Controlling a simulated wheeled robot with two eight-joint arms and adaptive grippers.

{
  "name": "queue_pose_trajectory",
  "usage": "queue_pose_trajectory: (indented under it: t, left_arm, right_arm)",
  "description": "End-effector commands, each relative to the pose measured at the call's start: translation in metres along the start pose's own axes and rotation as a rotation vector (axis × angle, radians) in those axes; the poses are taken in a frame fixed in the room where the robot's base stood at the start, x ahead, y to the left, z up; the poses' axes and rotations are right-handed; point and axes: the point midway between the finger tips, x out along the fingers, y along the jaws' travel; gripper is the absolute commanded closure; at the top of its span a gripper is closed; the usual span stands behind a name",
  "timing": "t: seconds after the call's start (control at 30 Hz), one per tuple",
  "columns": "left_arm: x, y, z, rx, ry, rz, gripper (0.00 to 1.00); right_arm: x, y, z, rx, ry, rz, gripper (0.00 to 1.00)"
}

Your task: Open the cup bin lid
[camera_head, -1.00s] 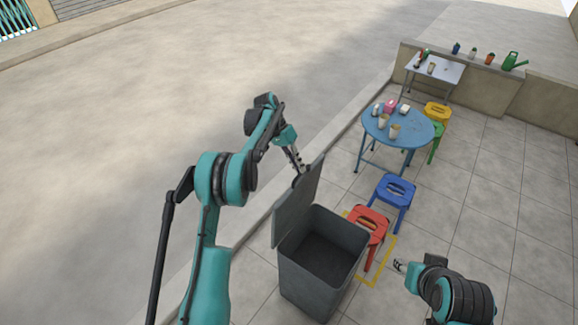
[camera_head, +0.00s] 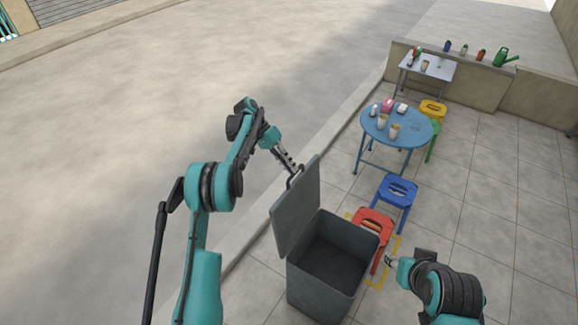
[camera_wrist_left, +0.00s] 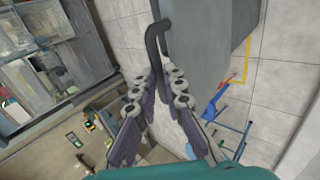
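The grey cup bin (camera_head: 325,285) stands on the pavement below the middle of the head view. Its lid (camera_head: 297,208) is raised steeply at the bin's left side, and the dark, empty-looking inside shows. My left gripper (camera_head: 292,170) is at the dark handle on the lid's upper edge. In the left wrist view the handle (camera_wrist_left: 154,45) passes between the fingertips of my left gripper (camera_wrist_left: 160,76), which are closed in around it. My right gripper (camera_head: 389,261) is apart from the bin, to its right; its fingers are too small to judge.
A red stool (camera_head: 372,224) stands close to the bin's right side, with a blue stool (camera_head: 397,189) behind it. Farther back is a round blue table (camera_head: 412,130) with cups. Open paving lies to the right; a kerb and road lie left.

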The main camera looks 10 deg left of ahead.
Motion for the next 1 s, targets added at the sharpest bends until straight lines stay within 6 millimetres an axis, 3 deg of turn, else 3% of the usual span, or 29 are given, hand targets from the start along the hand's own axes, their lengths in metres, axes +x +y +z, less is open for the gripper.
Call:
queue_pose_trajectory:
  t: [0.03,0.1,0.5,1.0]
  left_arm:
    - [0.014,-0.018,0.006,-0.007,-0.024,-0.032,0.79]
    - [0.014,-0.018,0.006,-0.007,-0.023,-0.032,0.68]
    - [0.007,-0.015,0.005,-0.01,-0.016,-0.03,0.68]
    - [-0.061,-0.012,0.006,-0.009,-0.017,-0.032,0.68]
  right_arm:
    - [0.003,0.0,0.002,0.0,0.0,0.0,0.6]
    - [0.003,0.0,0.002,0.0,0.0,0.0,0.6]
    - [0.001,0.0,0.001,0.0,0.0,0.0,0.6]
    - [0.0,0.0,0.0,0.0,0.0,0.0,0.6]
